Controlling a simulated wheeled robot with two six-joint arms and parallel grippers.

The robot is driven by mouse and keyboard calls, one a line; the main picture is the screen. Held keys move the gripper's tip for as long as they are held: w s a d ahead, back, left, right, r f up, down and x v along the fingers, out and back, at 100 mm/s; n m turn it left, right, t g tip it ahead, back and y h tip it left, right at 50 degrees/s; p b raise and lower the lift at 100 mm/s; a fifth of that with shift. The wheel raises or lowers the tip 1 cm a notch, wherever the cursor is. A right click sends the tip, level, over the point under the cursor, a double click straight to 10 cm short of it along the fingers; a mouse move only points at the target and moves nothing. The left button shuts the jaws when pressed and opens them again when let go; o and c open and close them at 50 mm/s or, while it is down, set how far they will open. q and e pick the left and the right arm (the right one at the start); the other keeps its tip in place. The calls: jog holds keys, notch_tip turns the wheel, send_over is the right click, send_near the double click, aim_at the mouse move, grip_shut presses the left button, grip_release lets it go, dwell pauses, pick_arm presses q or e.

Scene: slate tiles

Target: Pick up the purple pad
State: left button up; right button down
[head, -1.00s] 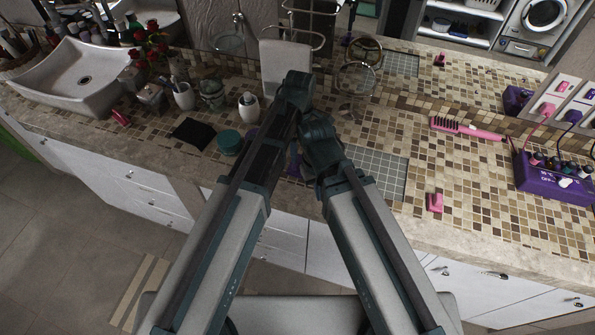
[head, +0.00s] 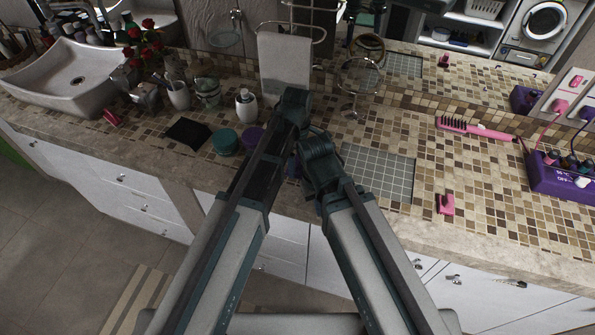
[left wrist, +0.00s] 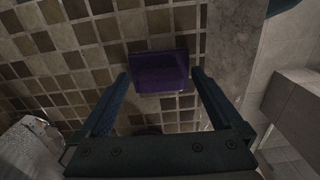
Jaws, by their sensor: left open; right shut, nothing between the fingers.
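The purple pad (left wrist: 160,72) lies flat on the tiled counter in the left wrist view. In the head view a small purple patch (head: 293,166) shows between my two arms; most of it is hidden. My left gripper (left wrist: 160,76) is open and empty. Its two fingers are spread to either side of the pad, with the tips near its left and right edges. Whether they touch it or hover above it I cannot tell. My right gripper's fingers are hidden behind my right arm.
A grey tile mat (head: 378,174), a pink clip (head: 446,204) and a pink brush (head: 472,127) are to the right. A mirror stand (head: 357,85) is behind.

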pick_arm(q)
jog(key=shift+f, duration=0.1)
jog(key=shift+c, duration=0.2)
jog(key=c, duration=1.1)
